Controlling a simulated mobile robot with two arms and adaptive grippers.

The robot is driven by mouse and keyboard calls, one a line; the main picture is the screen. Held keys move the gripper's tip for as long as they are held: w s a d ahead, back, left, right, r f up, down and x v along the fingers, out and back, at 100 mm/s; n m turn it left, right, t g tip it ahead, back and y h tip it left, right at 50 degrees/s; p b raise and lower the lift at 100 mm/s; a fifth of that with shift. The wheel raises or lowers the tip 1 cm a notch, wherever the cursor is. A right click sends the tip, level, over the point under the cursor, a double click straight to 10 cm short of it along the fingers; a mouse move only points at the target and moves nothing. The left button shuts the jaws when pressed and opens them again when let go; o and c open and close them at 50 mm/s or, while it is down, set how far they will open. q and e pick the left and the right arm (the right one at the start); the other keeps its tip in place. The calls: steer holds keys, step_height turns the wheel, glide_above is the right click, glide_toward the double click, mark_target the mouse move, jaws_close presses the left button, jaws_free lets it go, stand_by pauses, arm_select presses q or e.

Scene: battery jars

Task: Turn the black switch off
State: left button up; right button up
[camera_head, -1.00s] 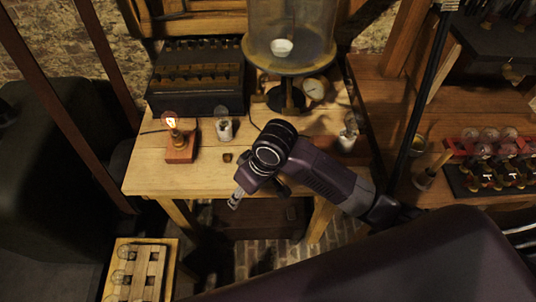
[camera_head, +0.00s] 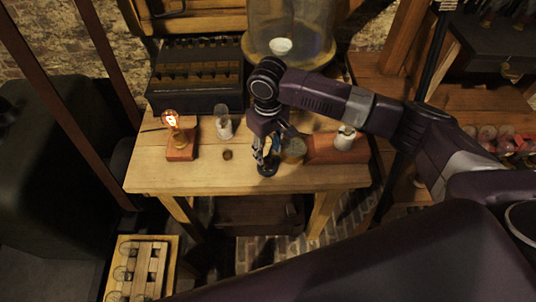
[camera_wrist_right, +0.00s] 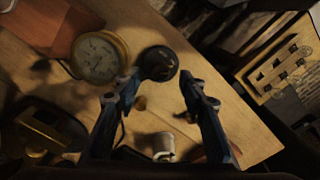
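The black switch is a small round black piece on the wooden bench; it shows in the head view (camera_head: 268,168) near the bench's front edge and in the wrist view (camera_wrist_right: 158,63). My right gripper (camera_head: 263,153) points down just above it. In the wrist view its two fingers (camera_wrist_right: 158,92) are apart with nothing between them, and the switch lies just beyond the tips. Contact cannot be told. The lever's position is too dark to tell. A bulb (camera_head: 171,119) on a red-brown block glows at the left. My left gripper is not in view.
A round gauge (camera_wrist_right: 98,57) lies close beside the switch, near a red-brown block (camera_head: 335,150) with a jar. A clear glass piece (camera_head: 223,125) stands left of the gripper. A dark box (camera_head: 197,85) and a large glass vessel are behind. The bench's front left is clear.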

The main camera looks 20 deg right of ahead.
mark_target(268, 159)
steer(key=shift+f, duration=1.7)
steer(key=shift+c, duration=0.2)
jaws_close()
